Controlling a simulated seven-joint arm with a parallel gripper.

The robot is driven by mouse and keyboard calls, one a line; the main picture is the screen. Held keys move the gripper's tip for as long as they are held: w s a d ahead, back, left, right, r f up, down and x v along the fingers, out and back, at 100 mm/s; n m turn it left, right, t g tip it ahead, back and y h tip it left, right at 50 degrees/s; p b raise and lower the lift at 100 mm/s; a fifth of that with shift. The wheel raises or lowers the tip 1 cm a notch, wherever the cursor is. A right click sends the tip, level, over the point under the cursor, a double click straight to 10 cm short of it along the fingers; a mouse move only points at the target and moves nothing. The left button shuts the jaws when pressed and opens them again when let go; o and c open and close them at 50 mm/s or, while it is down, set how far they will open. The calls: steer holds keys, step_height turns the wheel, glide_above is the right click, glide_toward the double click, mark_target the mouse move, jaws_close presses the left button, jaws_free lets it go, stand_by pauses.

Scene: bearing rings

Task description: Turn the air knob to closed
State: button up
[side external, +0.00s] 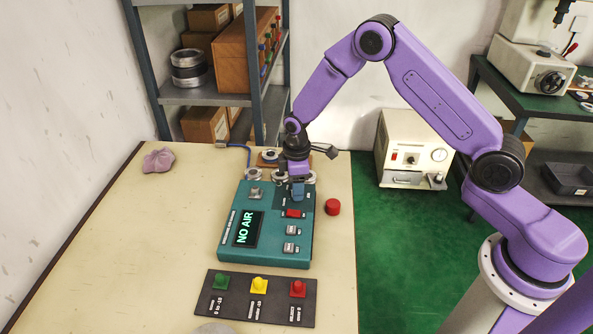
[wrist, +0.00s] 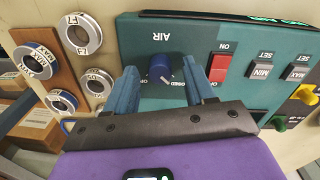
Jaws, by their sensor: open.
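The air knob (wrist: 160,68) is a round dark blue knob under the upside-down AIR label in the wrist view. A pale mark shows at its lower right, and the small labels below it are partly hidden, so its exact setting is hard to read. My gripper (wrist: 163,74) is open, with one blue finger on each side of the knob; contact cannot be told. In the side view my gripper (side external: 297,191) points down over the back of the teal control box (side external: 232,253) and hides the knob. The box's display (side external: 248,229) reads NO AIR.
A red ON switch (wrist: 219,67) sits close beside the right finger. Several bearing rings (wrist: 75,35) lie behind the box. The table's left side is mostly clear.

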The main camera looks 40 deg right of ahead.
step_height(320, 180, up, 17)
steer(key=shift+s+a, duration=0.2)
steer(key=shift+s, duration=0.05)
steer(key=shift+r, duration=0.1)
stand_by(0.3)
steer(key=s+d+r, duration=0.2)
steer(key=s, duration=1.5)
steer(key=s+d+r+n, duration=0.1)
steer(key=s+d, duration=0.1)
steer(key=s, duration=1.6)
steer(key=shift+s+r+y, duration=0.25)
steer(key=shift+r+y, duration=0.05)
steer(key=shift+r, duration=0.05)
